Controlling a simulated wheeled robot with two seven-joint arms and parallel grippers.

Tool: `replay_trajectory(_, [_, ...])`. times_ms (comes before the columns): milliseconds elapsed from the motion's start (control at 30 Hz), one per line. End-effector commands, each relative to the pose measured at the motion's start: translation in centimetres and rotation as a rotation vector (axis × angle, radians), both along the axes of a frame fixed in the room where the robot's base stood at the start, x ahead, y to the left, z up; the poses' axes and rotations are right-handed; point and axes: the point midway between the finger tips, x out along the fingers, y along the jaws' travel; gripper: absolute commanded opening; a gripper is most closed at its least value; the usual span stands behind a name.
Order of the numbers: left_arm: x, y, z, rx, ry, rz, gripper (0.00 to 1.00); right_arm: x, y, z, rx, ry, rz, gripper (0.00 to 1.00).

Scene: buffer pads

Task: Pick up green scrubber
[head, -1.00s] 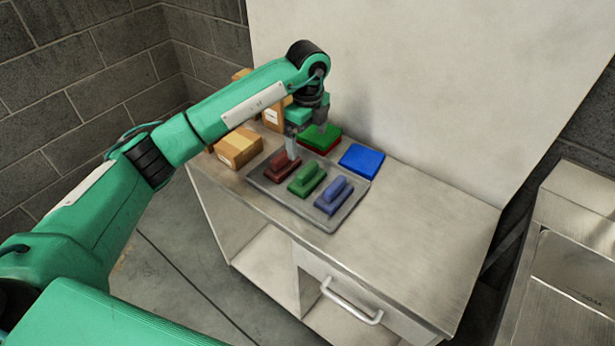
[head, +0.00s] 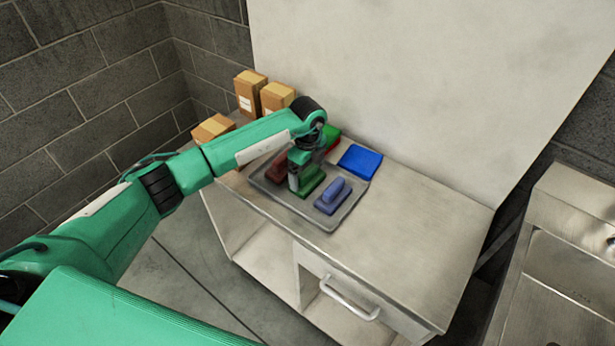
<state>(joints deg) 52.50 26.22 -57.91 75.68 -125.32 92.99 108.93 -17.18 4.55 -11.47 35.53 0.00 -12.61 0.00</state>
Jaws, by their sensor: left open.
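The green scrubber (head: 312,181) lies in the middle of a grey tray (head: 345,217) on the metal cabinet, between a dark red scrubber (head: 275,169) and a blue scrubber (head: 333,197). My left gripper (head: 294,187) points down at the left end of the green scrubber and hides part of it. The gripper is open. Whether its fingers straddle the scrubber's handle or touch it cannot be made out. My right gripper is not in view.
A blue pad (head: 361,160) lies behind the tray, and a green pad (head: 332,134) is partly hidden behind my left wrist. Cardboard boxes (head: 249,92) stand at the back left. The cabinet top (head: 430,215) is clear on the right.

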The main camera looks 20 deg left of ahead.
Motion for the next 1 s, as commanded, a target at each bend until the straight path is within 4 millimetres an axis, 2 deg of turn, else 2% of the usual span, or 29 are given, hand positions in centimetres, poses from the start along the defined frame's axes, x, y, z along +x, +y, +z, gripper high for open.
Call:
replay_trajectory(100, [0.0, 0.0, 0.0, 0.000, 0.000, 0.000, 0.98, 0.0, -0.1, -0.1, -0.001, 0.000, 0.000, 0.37])
replay_trajectory(133, [0.0, 0.0, 0.0, 0.000, 0.000, 0.000, 0.94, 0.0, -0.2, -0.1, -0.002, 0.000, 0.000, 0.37])
replay_trajectory(400, [0.0, 0.0, 0.0, 0.000, -0.001, 0.000, 0.42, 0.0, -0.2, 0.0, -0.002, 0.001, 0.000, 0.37])
replay_trajectory(767, [0.1, 0.0, 0.6, -0.002, -0.002, 0.000, 0.42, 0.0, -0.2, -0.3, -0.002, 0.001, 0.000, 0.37])
replay_trajectory(867, [0.1, 0.0, 1.6, -0.001, -0.003, -0.001, 0.42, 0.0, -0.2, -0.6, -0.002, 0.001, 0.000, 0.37])
replay_trajectory(1000, [0.1, 0.0, 4.1, -0.001, -0.005, -0.001, 0.42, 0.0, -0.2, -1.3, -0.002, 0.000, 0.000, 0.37])
